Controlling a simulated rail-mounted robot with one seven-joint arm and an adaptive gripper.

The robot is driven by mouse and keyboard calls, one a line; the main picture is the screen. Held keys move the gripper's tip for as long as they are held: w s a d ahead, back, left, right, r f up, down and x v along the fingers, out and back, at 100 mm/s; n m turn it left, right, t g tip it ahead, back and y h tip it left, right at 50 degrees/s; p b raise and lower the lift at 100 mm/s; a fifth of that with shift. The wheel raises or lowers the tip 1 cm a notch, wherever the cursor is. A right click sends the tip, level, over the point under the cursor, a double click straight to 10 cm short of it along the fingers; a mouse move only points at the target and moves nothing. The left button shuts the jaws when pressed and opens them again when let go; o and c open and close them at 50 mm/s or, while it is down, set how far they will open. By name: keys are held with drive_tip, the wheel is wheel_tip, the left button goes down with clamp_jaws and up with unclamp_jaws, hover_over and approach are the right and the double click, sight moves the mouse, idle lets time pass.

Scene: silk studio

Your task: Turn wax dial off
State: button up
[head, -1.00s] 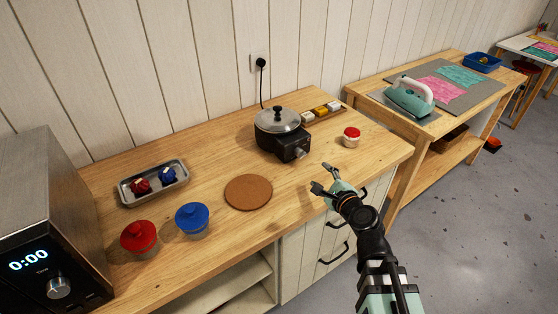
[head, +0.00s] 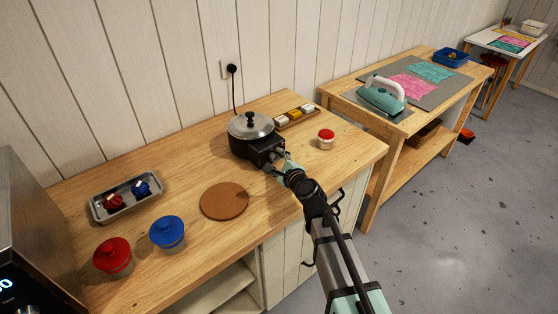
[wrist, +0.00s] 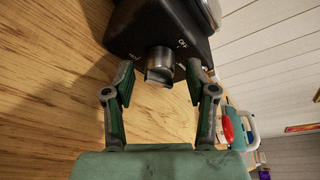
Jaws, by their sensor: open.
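The wax pot (head: 250,134) is a black heater with a steel lidded pan, standing on the wooden counter. Its dial (wrist: 160,66) is a silver knob on the front face, seen close in the wrist view, with small white markings around it, one of which seems to read "OFF". My gripper (wrist: 161,82) is open, with one finger on each side of the dial and a gap to it. In the head view my gripper (head: 281,160) is at the front of the pot and hides the dial.
A red-lidded jar (head: 326,139) stands right of the pot, with a tray of small blocks (head: 295,117) behind. A cork mat (head: 224,201) lies left of my gripper.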

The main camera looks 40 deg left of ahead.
clamp_jaws()
drive_tip(key=shift+f+b, duration=0.15)
drive_tip(key=shift+b, duration=0.3)
drive_tip(key=b, duration=0.1)
drive_tip(key=n+b, duration=0.1)
drive_tip(key=b, duration=0.1)
drive_tip(key=shift+f+t, duration=0.25)
drive_tip(key=shift+t, duration=0.15)
drive_tip(key=n+b, duration=0.2)
drive_tip(key=b, duration=0.4)
drive_tip(key=shift+f+n+t, duration=0.15)
drive_tip(key=shift+n+t, duration=0.15)
drive_tip(key=shift+t, duration=0.1)
drive_tip(key=n+y+b, duration=0.1)
drive_tip(key=n+b, duration=0.1)
drive_tip(key=b, duration=0.3)
drive_tip(key=shift+t, duration=0.3)
drive_tip(key=shift+r+n+b, duration=0.25)
drive_tip(key=shift+n+b, duration=0.15)
drive_tip(key=shift+b, duration=0.7)
drive_tip(key=shift+r, duration=0.1)
